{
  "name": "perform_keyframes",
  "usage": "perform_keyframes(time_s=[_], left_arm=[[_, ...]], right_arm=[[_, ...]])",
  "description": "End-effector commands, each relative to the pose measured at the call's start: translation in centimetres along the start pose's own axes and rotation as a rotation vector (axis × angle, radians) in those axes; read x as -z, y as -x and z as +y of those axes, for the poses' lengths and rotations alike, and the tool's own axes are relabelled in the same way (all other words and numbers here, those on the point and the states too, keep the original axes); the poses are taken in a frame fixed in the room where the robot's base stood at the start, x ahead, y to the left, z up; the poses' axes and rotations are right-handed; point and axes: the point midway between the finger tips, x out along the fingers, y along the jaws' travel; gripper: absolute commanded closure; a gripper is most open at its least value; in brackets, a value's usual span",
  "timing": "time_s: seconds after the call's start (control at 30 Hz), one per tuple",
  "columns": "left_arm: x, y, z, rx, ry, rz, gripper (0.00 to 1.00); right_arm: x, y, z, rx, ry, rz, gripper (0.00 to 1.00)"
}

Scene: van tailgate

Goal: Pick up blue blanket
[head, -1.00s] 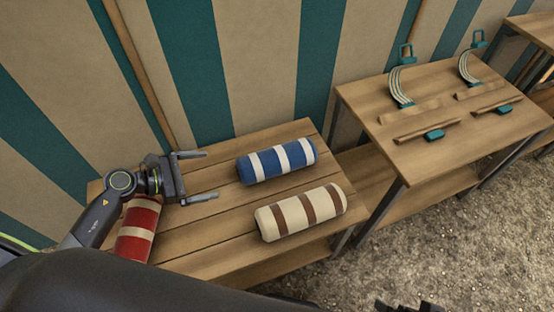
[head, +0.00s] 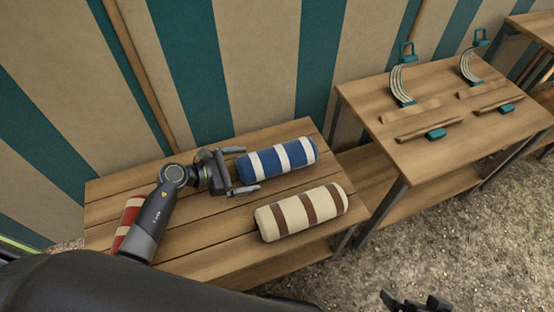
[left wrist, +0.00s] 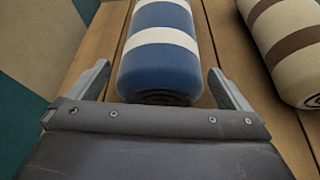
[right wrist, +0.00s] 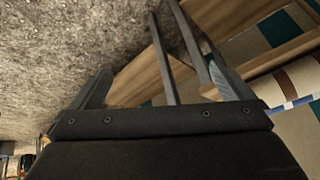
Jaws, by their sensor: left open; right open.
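The blue blanket (head: 278,160) is a roll with white stripes, lying on the wooden slatted table (head: 190,240). My left gripper (head: 250,170) is open at the roll's left end. In the left wrist view the blue blanket (left wrist: 160,60) lies ahead, its near end between the open fingers (left wrist: 162,85), with a gap on each side. My right gripper (head: 415,303) shows only in part at the bottom edge of the head view. In the right wrist view its open fingers (right wrist: 165,90) hold nothing.
A cream roll with brown stripes (head: 302,212) lies in front of the blue one, close on its right in the left wrist view. A red and white roll (head: 126,222) is partly hidden behind my left arm. A second table (head: 450,125) with wooden bars and straps stands at right.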

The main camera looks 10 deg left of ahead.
Motion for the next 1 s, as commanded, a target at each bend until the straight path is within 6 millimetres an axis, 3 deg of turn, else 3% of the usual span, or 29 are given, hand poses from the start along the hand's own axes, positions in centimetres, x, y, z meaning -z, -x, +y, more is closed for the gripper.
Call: perform_keyframes(time_s=[0.17,0.6,0.9,1.0], left_arm=[[0.0,0.0,0.0,0.0,0.0,0.0,0.0],[-0.1,0.0,0.0,-0.001,0.0,-0.003,0.55],[-0.9,0.4,0.2,-0.001,-0.002,-0.004,0.55],[-2.5,1.0,0.5,-0.001,-0.004,-0.005,0.55]], right_arm=[[0.0,-0.1,0.0,0.0,-0.001,0.0,0.0],[0.0,-0.1,0.0,0.0,-0.001,-0.002,0.0],[-0.1,0.2,-0.1,0.001,-0.002,-0.016,0.0],[-1.9,-0.1,0.0,0.001,-0.014,-0.106,0.0]])
